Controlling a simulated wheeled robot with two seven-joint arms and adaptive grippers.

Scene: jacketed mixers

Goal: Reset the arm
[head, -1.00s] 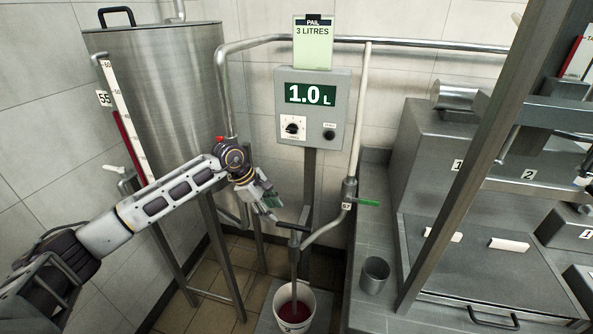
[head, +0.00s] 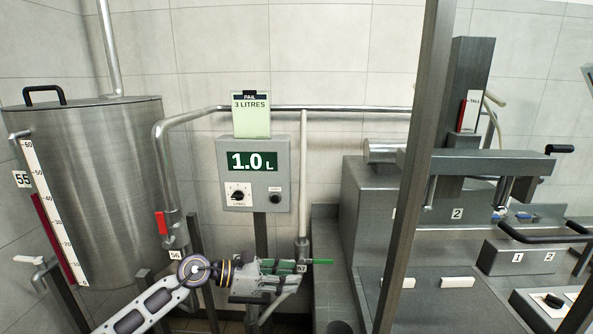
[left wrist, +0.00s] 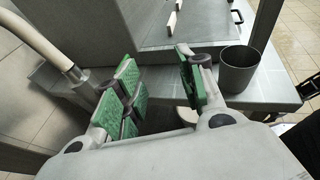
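My left gripper (head: 272,278) is in front of the wall pipe below the meter box. It also shows in the left wrist view (left wrist: 158,85), its green-padded fingers apart with nothing between them. In the head view it points right, close to valve 57 with its green handle (head: 319,262); I cannot tell whether they touch. My left arm (head: 145,310) comes in from the bottom left. My right gripper is not in view.
The meter box (head: 254,190) reads 1.0 L, under a card (head: 251,121) saying 3 litres. A steel tank (head: 105,170) stands left, beside valve 56 with a red handle (head: 161,222). A post (head: 418,150) crosses the view. A grey cup (left wrist: 238,68) stands on the ledge.

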